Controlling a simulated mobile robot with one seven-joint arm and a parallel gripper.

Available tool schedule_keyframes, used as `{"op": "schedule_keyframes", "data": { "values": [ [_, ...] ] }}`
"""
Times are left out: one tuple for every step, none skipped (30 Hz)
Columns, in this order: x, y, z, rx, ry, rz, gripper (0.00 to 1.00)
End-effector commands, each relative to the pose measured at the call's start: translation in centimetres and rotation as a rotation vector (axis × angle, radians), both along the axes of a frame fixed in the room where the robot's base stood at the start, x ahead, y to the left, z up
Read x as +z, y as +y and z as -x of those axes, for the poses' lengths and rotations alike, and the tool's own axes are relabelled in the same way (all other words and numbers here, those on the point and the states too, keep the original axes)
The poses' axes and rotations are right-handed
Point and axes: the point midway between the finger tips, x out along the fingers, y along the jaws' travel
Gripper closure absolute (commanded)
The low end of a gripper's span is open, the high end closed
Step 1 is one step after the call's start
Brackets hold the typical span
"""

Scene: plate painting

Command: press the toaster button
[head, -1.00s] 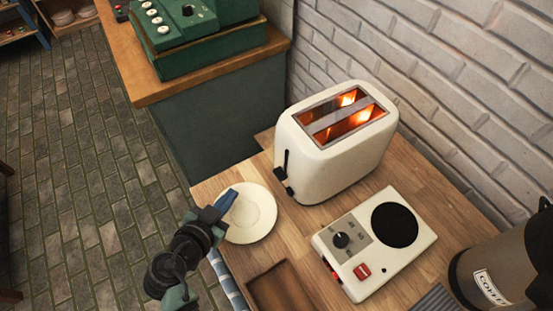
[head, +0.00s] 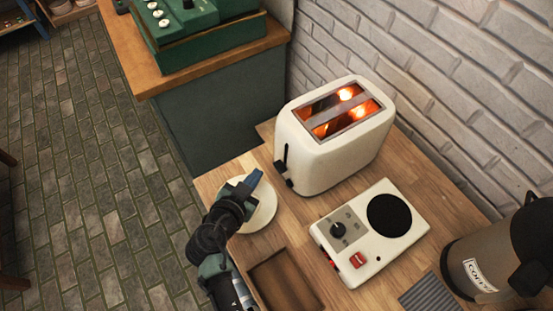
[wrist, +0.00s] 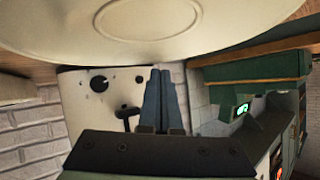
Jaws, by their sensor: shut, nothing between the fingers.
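The white toaster (head: 325,160) stands on the wooden counter, both slots glowing orange. Its left end carries a black lever (head: 280,167) and a small dark knob (head: 290,183). In the wrist view, which looks upside down, the toaster's end face (wrist: 75,105) shows the round knob (wrist: 98,83) and the black lever (wrist: 128,112). My gripper (head: 256,178) is shut and empty, its blue fingers over the white plate and pointing towards the toaster's left end. A gap remains between fingertips and toaster in the head view. The fingers (wrist: 161,95) appear beside the lever in the wrist view.
The white plate (head: 266,216) lies close under my gripper. A white hot plate unit (head: 375,255) and a coffee flask (head: 470,265) stand to the right. A wooden tray (head: 270,295) lies in front. The brick wall (head: 410,100) is behind the toaster.

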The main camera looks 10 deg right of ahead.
Motion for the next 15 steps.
{"op": "schedule_keyframes", "data": {
  "values": [
    [-0.1, -0.6, -0.3, -0.003, -0.002, 0.0, 1.0],
    [-0.1, -0.9, -0.4, -0.003, -0.002, 0.0, 1.0],
    [-0.1, -1.2, -0.5, -0.001, -0.002, 0.0, 1.0],
    [-0.1, -1.4, -0.6, -0.001, -0.002, -0.001, 1.0],
    [-0.1, -1.6, -0.7, -0.001, -0.002, -0.001, 1.0],
    [-0.1, -1.8, -0.8, -0.002, -0.001, 0.0, 1.0],
    [-0.1, -1.9, -0.8, -0.002, -0.001, -0.001, 1.0],
    [-0.1, -2.0, -0.8, -0.002, -0.002, 0.0, 1.0],
    [-0.1, -2.1, -0.9, -0.001, -0.002, 0.0, 1.0],
    [-0.1, -2.1, -0.9, -0.001, -0.002, 0.0, 1.0],
    [-0.1, -2.2, -0.9, -0.001, -0.002, 0.0, 1.0],
    [0.0, -2.2, -0.9, 0.0, -0.002, 0.0, 1.0],
    [0.0, -2.2, -0.9, 0.0, -0.002, 0.0, 1.0],
    [0.0, -2.2, -0.9, 0.0, -0.002, 0.0, 1.0],
    [0.0, -2.2, -0.9, 0.0, -0.002, 0.001, 1.0]
  ]
}}
